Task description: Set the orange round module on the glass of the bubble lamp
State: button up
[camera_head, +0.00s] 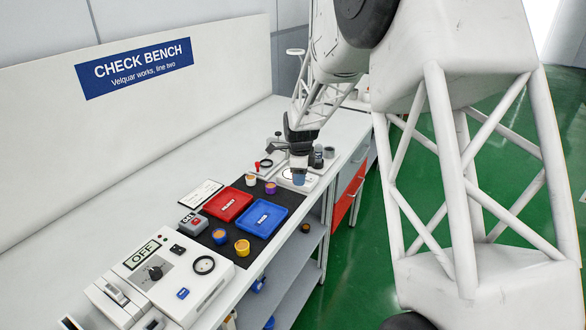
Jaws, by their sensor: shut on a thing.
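My gripper (299,164) points down at the far end of the bench and is shut on a small blue-grey piece (299,178). The piece hangs over or on a low white device (312,182); I cannot tell whether they touch. My gripper hides much of that device, and I cannot tell whether it is the bubble lamp. Round modules stand on the dark mat: a yellow-orange one (242,249), a blue one with an orange top (219,237), a purple one (270,188) and a pale one with an orange top (251,180).
A red tray (229,192) and a blue tray (279,205) lie on the dark mat (284,193). A grey box with a red button (193,223) is left of them. A white console with an OFF sign (141,255) is nearer. Dark and grey cylinders (318,157) stand beside my gripper.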

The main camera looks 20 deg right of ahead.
jog(key=w, duration=0.8)
jog(key=w+d+f, duration=0.1)
jog(key=w, duration=0.3)
jog(key=shift+w+f, duration=0.1)
jog(key=shift+f, duration=1.75)
jog(key=shift+f, duration=0.1)
jog(key=o, duration=1)
notch_tip(320, 180, up, 12)
jog(key=shift+r, duration=0.15)
